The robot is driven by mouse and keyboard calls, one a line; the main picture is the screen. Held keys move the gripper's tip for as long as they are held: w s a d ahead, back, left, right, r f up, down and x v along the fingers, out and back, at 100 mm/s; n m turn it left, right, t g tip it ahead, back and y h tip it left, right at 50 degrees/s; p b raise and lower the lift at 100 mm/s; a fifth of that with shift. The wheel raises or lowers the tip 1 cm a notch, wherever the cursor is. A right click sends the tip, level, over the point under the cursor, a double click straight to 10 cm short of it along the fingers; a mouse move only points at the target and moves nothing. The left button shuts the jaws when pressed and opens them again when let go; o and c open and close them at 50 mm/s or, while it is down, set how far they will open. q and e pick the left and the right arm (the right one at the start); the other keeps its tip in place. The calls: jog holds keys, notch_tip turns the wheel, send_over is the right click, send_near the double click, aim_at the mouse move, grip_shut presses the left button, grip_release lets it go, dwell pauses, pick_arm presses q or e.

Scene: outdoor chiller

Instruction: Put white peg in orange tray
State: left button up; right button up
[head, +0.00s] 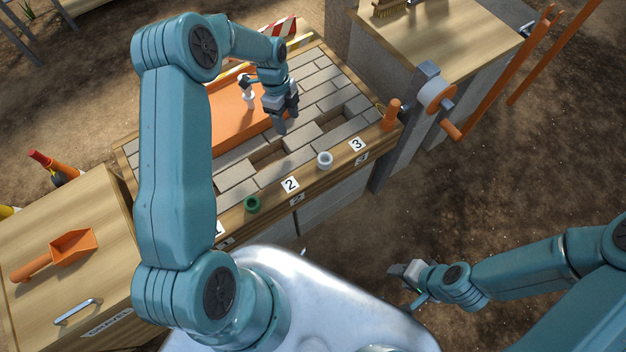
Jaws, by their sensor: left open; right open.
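The orange tray (226,113) lies on the brick-topped bench, partly hidden behind my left arm. A small white piece, which looks like the white peg (249,100), shows against the tray's interior; I cannot tell if it rests on the tray floor. My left gripper (281,118) is open and points down at the tray's right side, just right of the white piece. No object shows between its fingers. My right gripper (404,272) is open and empty, low over the ground in front of the bench.
An orange peg (391,114) stands at the rail's right end, beside a post with a crank (437,97). An orange scoop (55,254) lies on the left cabinet.

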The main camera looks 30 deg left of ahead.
pick_arm(q)
jog(key=s+d+f+n+h, duration=0.1)
jog(key=s+d+f+n, duration=0.2)
jog(key=s+d+n, duration=0.7)
jog(key=s+d+f+n+t, duration=0.1)
jog(key=s+d+f+n, duration=0.3)
jog(key=s+d+n, duration=0.5)
jog(key=s+d, duration=0.1)
jog(key=s, duration=0.2)
jog(key=shift+d+f+n+h, duration=0.15)
jog(key=shift+d+n+h, duration=0.15)
jog(key=shift+n+h, duration=0.1)
jog(key=shift+c, duration=0.2)
